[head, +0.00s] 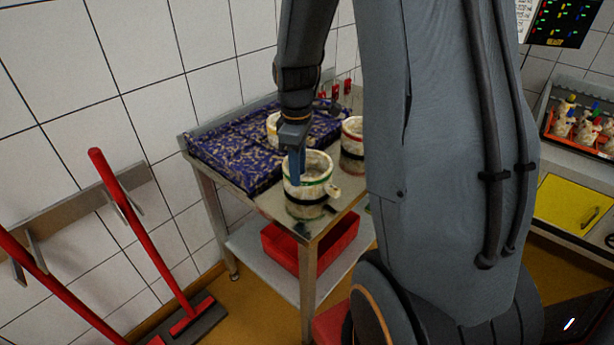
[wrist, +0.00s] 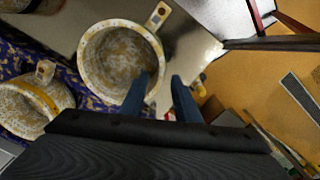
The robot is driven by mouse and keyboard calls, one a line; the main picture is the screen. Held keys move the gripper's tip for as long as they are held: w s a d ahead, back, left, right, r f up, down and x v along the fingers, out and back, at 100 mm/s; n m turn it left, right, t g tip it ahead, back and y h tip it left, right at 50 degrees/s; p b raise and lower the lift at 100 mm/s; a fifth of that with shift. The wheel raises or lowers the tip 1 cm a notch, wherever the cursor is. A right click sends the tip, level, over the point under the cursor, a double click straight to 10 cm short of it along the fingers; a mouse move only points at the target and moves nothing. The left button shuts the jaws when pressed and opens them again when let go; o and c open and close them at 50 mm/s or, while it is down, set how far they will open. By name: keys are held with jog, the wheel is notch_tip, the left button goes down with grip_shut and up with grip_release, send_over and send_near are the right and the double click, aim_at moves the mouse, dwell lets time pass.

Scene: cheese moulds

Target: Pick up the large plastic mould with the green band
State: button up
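The large mould with the green band (head: 318,187) stands upright on the steel table near its front corner. It is a whitish, stained cup with a side handle and a dark band lower down. In the wrist view the mould (wrist: 112,62) is seen from above, open and empty-looking, handle at upper right. My gripper (head: 297,165) points down at the mould's rim, with its blue fingers apart. In the wrist view my gripper (wrist: 159,78) has one finger over the mould's opening and the other outside, the rim between them. Contact cannot be told.
A yellow-banded mould (head: 271,122) and a red-banded mould (head: 352,140) stand close behind. A blue speckled mat (head: 225,153) covers the table's left part. A red crate (head: 285,249) sits on the lower shelf. Red-handled brooms (head: 140,228) lean at the left wall.

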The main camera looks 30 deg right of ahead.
aim_at(300, 199)
jog(key=shift+s+f+p, duration=0.15)
jog(key=shift+f+p, duration=0.9)
jog(key=shift+f, duration=1.85)
grip_shut()
